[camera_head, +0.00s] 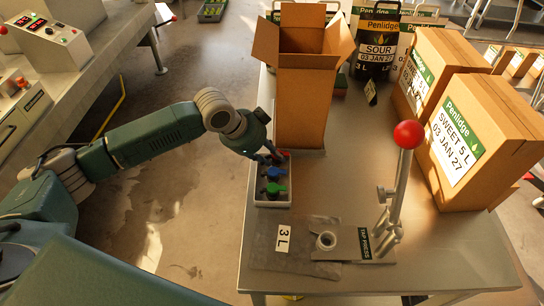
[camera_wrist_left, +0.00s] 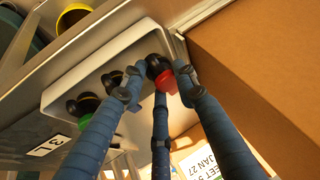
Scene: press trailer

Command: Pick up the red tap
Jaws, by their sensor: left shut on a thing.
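The red tap (camera_head: 285,154) is at the far end of a small white tray (camera_head: 258,202) on the metal table. My left gripper (camera_head: 269,156) reaches down over that end and covers much of the tap. In the left wrist view the fingers (camera_wrist_left: 159,88) are shut around the red tap (camera_wrist_left: 166,80), whose black part also shows. A blue tap (camera_head: 274,172) and a green tap (camera_head: 275,189) lie nearer in the same tray. My right gripper is not in view.
An open tall cardboard box (camera_head: 302,105) stands just beyond and right of the tray. A press with a red knob (camera_head: 408,134) stands to the right. A "3 L" card (camera_head: 283,238) lies in front. Closed boxes (camera_head: 478,145) stand at far right.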

